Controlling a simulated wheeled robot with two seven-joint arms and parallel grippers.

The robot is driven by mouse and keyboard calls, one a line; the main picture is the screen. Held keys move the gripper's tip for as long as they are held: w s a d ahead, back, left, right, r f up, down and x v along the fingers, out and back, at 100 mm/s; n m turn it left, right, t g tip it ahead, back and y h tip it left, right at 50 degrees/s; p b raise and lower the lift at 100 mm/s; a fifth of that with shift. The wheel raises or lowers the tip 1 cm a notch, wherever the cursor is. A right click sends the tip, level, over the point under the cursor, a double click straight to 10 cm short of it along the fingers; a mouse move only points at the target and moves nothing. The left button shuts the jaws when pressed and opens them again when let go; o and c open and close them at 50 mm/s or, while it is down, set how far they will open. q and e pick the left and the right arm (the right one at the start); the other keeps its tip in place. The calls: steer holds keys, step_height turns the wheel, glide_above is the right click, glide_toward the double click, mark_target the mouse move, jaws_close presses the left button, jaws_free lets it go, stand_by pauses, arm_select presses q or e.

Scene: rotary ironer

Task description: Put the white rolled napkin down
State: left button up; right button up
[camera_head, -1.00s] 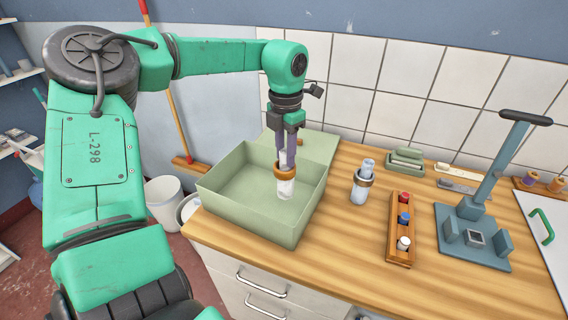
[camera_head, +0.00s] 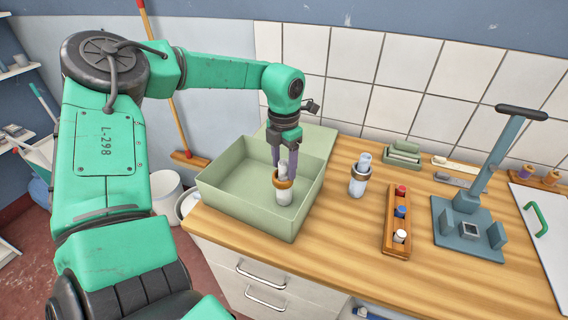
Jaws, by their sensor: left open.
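The white rolled napkin (camera_head: 284,195) with a brown ring around it stands roughly upright inside the green box (camera_head: 222,209), near its right side. My left gripper (camera_head: 284,180) is open, pointing down, with its fingers on either side of the napkin's upper part. The fingers and the ring hide part of the napkin. I cannot tell whether its lower end touches the box floor. My right gripper is not in view.
A wooden rack (camera_head: 396,222) with several small spools and a blue-grey press stand (camera_head: 468,229) are further right. The box's left half is empty.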

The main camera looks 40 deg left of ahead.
arm_select(q)
steer(key=shift+r+p, duration=0.3)
step_height(320, 180, up, 12)
steer(key=b, duration=0.2)
steer(key=shift+f, duration=0.15)
